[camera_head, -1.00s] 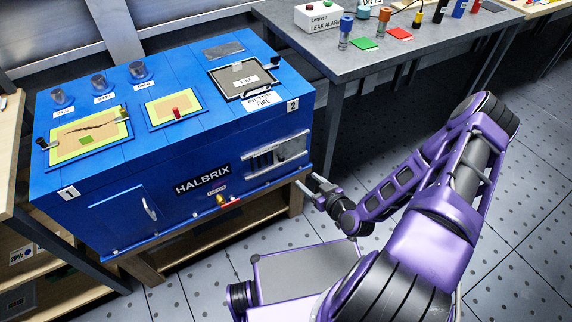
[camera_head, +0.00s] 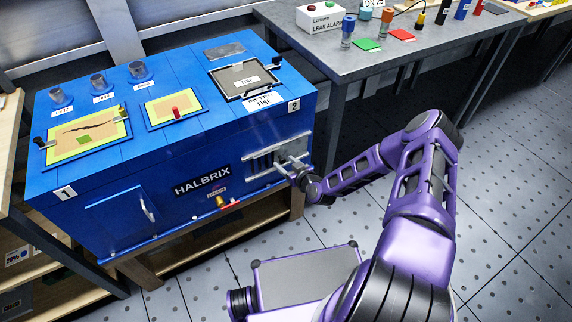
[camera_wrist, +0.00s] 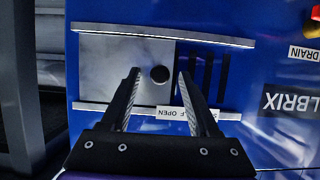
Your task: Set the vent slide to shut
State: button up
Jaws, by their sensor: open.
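The vent slide is a pale metal plate (camera_wrist: 112,62) between two rails on the front of the blue HALBRIX box. In the wrist view it covers the left part of the vent, and dark slots (camera_wrist: 208,75) show uncovered to its right. A round dark knob (camera_wrist: 159,74) stands on the plate near its slot-side edge. My gripper (camera_wrist: 159,76) is open, with one finger on each side of the knob in the picture; I cannot tell whether either touches it. A label reading OPEN is partly hidden by the fingers. In the head view my gripper (camera_head: 287,166) is at the vent and partly hides it.
The blue box (camera_head: 120,190) also has a front door handle (camera_head: 147,207) and a red-and-yellow drain fitting (camera_head: 222,203) left of the vent. A grey table (camera_head: 330,60) with bottles and colored pads stands behind right. Open floor lies to the right.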

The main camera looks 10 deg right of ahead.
grip_shut()
dwell(0.3)
dwell(1.2)
